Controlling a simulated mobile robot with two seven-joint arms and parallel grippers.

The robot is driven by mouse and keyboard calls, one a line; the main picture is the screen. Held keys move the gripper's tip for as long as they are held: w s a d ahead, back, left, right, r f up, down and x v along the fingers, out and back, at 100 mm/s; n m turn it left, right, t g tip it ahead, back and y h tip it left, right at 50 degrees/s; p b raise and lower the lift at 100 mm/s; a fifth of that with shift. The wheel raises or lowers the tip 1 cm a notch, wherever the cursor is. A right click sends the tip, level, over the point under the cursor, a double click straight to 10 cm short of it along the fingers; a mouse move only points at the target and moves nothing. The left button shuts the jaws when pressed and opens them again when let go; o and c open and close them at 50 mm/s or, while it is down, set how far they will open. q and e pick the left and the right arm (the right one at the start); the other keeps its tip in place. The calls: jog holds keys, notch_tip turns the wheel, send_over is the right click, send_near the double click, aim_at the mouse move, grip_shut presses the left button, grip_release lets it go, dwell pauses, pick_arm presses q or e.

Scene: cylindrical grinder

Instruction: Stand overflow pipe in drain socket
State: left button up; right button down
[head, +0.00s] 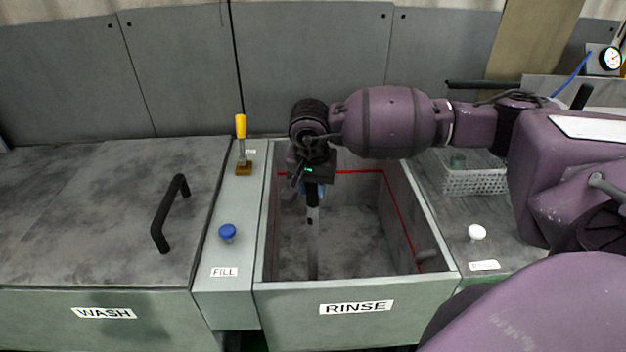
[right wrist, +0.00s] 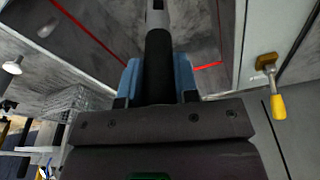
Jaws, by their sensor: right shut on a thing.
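The overflow pipe, a grey tube with a black upper sleeve, hangs roughly upright in the rinse tank (head: 400,245) in the head view (head: 313,240). My right gripper (head: 314,190) points down over the tank and is shut on the pipe. In the right wrist view, its blue fingers (right wrist: 158,85) are on both sides of the black sleeve of the pipe (right wrist: 158,60). The pipe's lower end is cut off behind the tank's front rim, so I cannot tell whether it touches the floor. I cannot make out the drain socket. My left gripper is not in view.
A red line runs around the tank's inner walls. Left of the tank are a yellow-handled valve (head: 241,140), a blue knob (head: 227,231) and the wash lid with its black handle (head: 169,212). A white basket (head: 474,182) and a white knob (head: 476,231) are on the right.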

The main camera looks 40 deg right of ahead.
jog(key=b, duration=0.3)
send_over(313, 232)
jog(key=w, duration=0.1)
jog(key=shift+w+d+f, duration=0.1)
jog(key=shift+d+f, duration=0.15)
jog(key=shift+f, duration=1.55)
jog(key=shift+d+f, duration=0.2)
jog(key=shift+f, duration=1.55)
notch_tip(313, 232, down, 3)
jog(key=shift+r+b, duration=0.1)
jog(key=shift+b, duration=1)
pick_arm(q)
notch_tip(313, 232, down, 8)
jog(key=b, duration=0.1)
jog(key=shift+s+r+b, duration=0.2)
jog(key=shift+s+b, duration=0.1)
pick_arm(e)
jog(key=shift+f, duration=1.1)
pick_arm(q)
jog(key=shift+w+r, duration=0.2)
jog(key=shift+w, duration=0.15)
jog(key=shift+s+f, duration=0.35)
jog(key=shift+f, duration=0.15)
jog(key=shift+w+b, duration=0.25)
jog(key=shift+b, duration=0.05)
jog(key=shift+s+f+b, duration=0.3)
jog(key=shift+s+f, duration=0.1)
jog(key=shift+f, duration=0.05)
pick_arm(e)
jog(key=shift+f, duration=0.5)
